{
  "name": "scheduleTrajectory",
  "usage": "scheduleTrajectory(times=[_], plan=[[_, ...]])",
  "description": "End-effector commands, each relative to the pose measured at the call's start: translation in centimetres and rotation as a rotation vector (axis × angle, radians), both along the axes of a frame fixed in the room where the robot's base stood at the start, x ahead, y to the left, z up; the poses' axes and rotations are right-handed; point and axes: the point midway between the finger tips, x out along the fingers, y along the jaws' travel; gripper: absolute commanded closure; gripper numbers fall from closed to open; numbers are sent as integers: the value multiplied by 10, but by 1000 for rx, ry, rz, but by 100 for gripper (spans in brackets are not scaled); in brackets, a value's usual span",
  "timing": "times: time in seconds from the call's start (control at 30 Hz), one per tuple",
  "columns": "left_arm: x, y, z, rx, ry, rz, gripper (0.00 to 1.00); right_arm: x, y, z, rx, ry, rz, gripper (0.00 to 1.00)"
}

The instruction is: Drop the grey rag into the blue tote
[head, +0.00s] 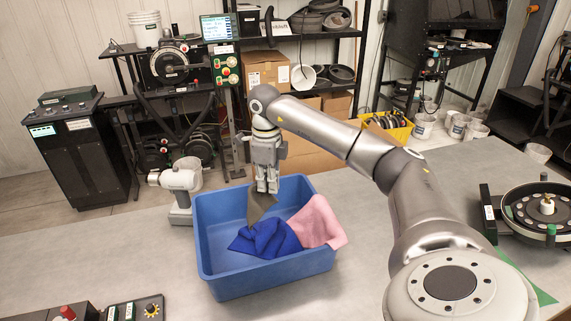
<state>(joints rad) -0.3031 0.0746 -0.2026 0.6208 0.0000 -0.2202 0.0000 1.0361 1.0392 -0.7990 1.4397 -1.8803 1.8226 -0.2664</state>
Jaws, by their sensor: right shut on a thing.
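The blue tote (219,279) stands on the table in the middle of the head view. My right gripper (267,189) points down over the tote's back part and is shut on the grey rag (259,205). The rag hangs from the fingertips inside the outline of the tote. Its lower end meets a dark blue cloth in the picture, and I cannot tell whether they touch. My left gripper is not in view.
In the tote lie the dark blue cloth (266,240) and a pink cloth (318,222), which drapes over the right rim. A grey-white handheld device (178,188) stands at the tote's left. A round seed plate unit (546,207) sits at the right. The table's front left is partly clear.

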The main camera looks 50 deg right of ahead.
Motion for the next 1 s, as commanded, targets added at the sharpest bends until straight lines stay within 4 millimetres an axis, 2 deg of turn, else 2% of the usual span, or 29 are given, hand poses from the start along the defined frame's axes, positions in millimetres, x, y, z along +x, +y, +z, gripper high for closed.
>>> scheduleTrajectory(times=[0.27, 0.43, 0.63, 0.97, 1.0], plan=[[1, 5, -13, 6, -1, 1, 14, -1, -1, -18, 2, 1, -1, 100], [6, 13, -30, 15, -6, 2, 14, -1, -1, -38, 1, 1, -1, 100], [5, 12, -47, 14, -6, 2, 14, -1, 0, -59, 1, 1, 0, 100], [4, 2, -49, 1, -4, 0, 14, -1, 0, -62, 1, 1, 0, 100], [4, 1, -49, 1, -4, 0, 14, -1, 0, -62, 1, 1, 0, 93]])
